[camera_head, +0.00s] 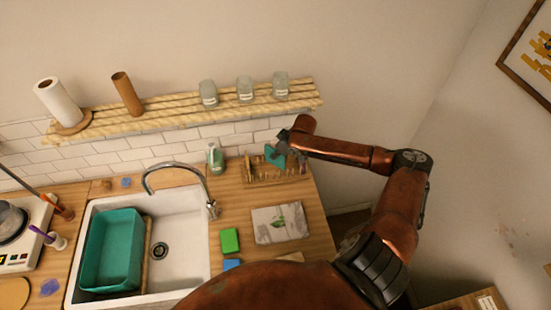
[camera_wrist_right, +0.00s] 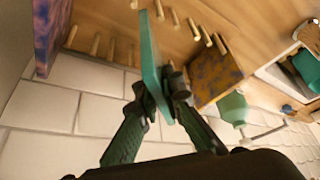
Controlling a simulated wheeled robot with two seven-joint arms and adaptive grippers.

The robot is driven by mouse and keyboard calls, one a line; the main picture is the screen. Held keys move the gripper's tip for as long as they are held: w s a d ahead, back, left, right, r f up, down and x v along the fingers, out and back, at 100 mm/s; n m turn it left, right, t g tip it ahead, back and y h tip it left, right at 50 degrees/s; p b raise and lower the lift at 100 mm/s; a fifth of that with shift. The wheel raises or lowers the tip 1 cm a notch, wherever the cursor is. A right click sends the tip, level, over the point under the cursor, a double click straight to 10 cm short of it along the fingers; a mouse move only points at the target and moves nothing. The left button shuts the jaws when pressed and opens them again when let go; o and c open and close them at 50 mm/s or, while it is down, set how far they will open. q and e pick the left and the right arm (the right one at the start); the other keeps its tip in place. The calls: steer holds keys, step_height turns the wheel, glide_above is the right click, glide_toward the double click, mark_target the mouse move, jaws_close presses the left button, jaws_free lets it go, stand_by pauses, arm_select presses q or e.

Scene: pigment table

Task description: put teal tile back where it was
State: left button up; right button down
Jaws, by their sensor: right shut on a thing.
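The teal tile (camera_head: 273,155) is in the grasp of my right gripper (camera_head: 284,148), over the wooden peg rack (camera_head: 262,181) on the right-hand counter by the wall. In the right wrist view the teal tile (camera_wrist_right: 149,52) stands edge-on between the fingertips of my right gripper (camera_wrist_right: 157,90), with wooden pegs (camera_wrist_right: 130,54) on both sides of it. Whether its lower edge touches the rack base I cannot tell. My left gripper is not in view.
In the wrist view, a purple patterned tile (camera_wrist_right: 49,32) and an orange-blue patterned tile (camera_wrist_right: 213,70) flank the teal one. A green soap bottle (camera_head: 215,159) stands left of the rack. A pale board (camera_head: 281,223) and a green block (camera_head: 230,240) lie in front.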

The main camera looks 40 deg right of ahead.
step_height(320, 180, down, 3)
steer(key=shift+a+f+p, duration=0.1)
steer(key=shift+f+p, duration=0.1)
steer(key=shift+p, duration=0.1)
steer(key=shift+w+d+f, duration=0.15)
steer(key=shift+w+d, duration=0.05)
steer(key=shift+w, duration=0.1)
steer(key=shift+w+f, duration=0.1)
steer(key=shift+f, duration=0.1)
steer(key=shift+f, duration=0.1)
steer(key=c, duration=2.1)
jaws_free()
steer(key=v, duration=1.2)
